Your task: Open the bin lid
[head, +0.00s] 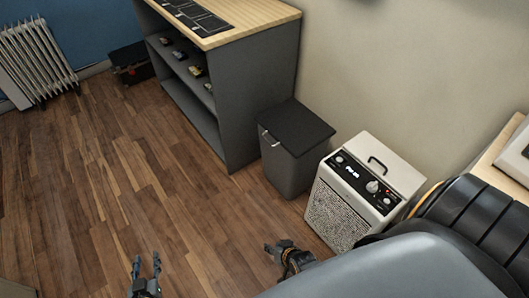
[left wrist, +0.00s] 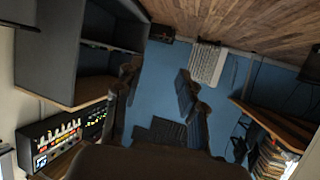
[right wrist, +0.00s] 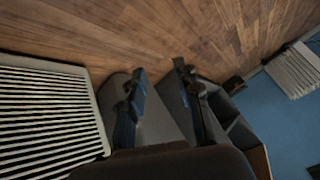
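The grey bin (head: 286,172) stands on the floor between the shelf unit and a speaker-like box. Its dark lid (head: 298,126) lies flat and shut, with a small light handle (head: 269,138) at its front left edge. My right gripper (head: 274,247) is open and empty, in front of the bin and apart from it. In the right wrist view, the bin (right wrist: 160,112) shows between and beyond the open fingers (right wrist: 160,85). My left gripper (head: 145,262) is open and empty, further left over the floor. The left wrist view also shows its fingers (left wrist: 158,90) apart.
The grey shelf unit (head: 250,95) with a wooden top is left of the bin. The cream box (head: 345,210) with knobs and a carry handle stands close on its right. A radiator (head: 38,62) is at the far left. The wooden floor (head: 150,190) in front is clear.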

